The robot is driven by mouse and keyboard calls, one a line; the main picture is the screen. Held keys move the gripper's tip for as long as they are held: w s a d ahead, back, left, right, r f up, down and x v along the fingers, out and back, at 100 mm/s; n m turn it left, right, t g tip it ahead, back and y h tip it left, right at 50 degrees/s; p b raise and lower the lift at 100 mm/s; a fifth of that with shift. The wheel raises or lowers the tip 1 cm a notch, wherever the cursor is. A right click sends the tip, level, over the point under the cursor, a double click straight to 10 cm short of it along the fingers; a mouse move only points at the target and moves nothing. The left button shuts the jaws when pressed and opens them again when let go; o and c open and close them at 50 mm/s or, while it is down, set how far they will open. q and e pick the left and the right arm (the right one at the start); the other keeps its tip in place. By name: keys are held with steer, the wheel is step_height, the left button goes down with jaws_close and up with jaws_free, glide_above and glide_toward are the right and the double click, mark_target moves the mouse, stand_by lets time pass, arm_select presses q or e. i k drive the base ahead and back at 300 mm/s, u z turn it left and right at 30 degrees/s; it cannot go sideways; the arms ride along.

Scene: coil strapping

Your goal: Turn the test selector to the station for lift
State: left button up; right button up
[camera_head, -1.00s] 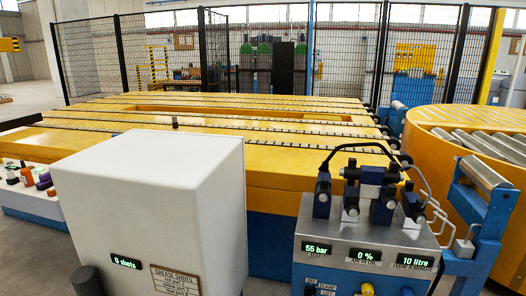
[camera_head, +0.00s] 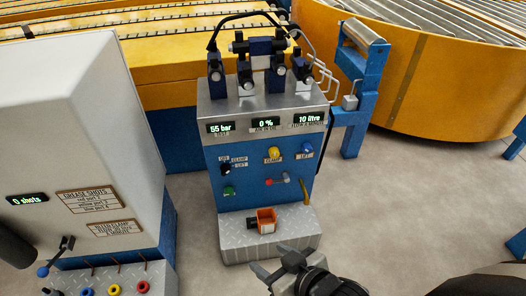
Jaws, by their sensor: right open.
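The test selector (camera_head: 226,168) is a small black knob at the left of the blue front panel (camera_head: 215,200) of the hydraulic test unit. Small labels beside it read off, clamp and lift. Which label it points to is too small to tell. My right gripper (camera_head: 271,261) is at the bottom of the head view, open and empty. It is below and right of the selector, in front of the unit's metal step, and apart from the panel. My left gripper is not in view.
The panel also has a yellow clamp knob (camera_head: 274,153), a blue lift knob (camera_head: 307,149), a green button (camera_head: 229,190) and a red-tipped lever (camera_head: 270,182). An orange box (camera_head: 266,220) sits on the step. A white grease cabinet (camera_head: 75,130) stands left. Floor right is clear.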

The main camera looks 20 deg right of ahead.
mark_target(225, 169)
steer(key=z, duration=0.05)
steer(key=k, duration=1.05)
steer(key=u, duration=1.05)
steer(key=i, duration=1.8)
steer(key=z, duration=0.85)
